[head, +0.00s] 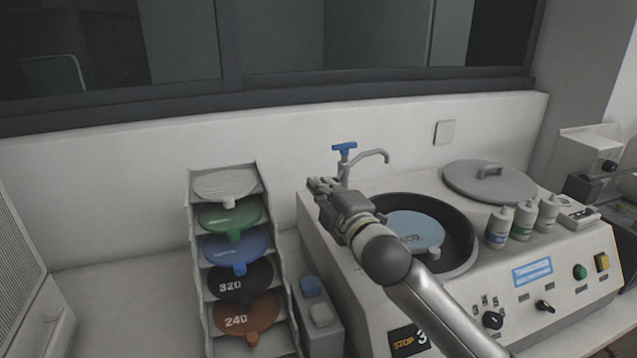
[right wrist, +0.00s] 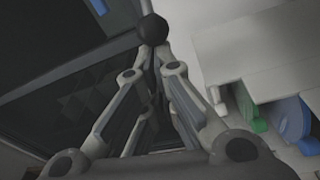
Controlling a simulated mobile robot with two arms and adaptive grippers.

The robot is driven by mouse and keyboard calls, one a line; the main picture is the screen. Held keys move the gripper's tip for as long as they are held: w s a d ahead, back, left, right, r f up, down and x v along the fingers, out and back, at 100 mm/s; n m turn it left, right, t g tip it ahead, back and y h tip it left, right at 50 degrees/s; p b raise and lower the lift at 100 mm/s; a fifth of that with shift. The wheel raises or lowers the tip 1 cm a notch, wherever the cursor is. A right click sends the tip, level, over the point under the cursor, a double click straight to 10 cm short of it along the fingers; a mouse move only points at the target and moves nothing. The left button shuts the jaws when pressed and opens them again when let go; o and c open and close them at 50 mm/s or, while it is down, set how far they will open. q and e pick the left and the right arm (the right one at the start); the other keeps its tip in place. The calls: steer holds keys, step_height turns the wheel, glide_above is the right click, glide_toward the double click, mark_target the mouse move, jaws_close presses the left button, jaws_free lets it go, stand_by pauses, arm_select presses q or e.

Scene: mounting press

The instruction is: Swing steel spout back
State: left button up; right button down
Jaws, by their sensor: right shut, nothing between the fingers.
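The steel spout (head: 372,155) is a thin curved pipe with a blue tap handle (head: 344,147) on its post, at the back left of the grinding machine (head: 345,268). The spout arches to the right, its tip near the back rim of the round bowl (head: 463,232). My right gripper (head: 322,185) is shut and empty, in front of the spout's post and slightly to its left. It hides the lower post, and I cannot tell whether it touches it. My left gripper is not in view.
A rack (head: 193,255) of coloured discs stands left of the machine. A blue disc (head: 415,232) lies in the bowl. A grey lid (head: 490,182) and several white bottles (head: 525,220) are on the right. The wall (head: 260,145) is close behind the spout.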

steer(key=shift+d+y, duration=0.15)
steer(key=shift+y, duration=0.15)
steer(key=shift+s+d+n+g+y+p, duration=0.2)
steer(key=shift+d+n+g+y+p, duration=0.2)
steer(key=shift+d+p, duration=0.35)
steer(key=shift+s+d+n+g+y+p, duration=0.25)
steer(key=shift+d+y+p, duration=0.2)
steer(key=shift+d+p, duration=0.35)
steer(key=shift+s+d+n+g+y+p, duration=0.15)
steer(key=shift+d+n+g+y+p, duration=0.2)
steer(key=shift+d+p, duration=0.4)
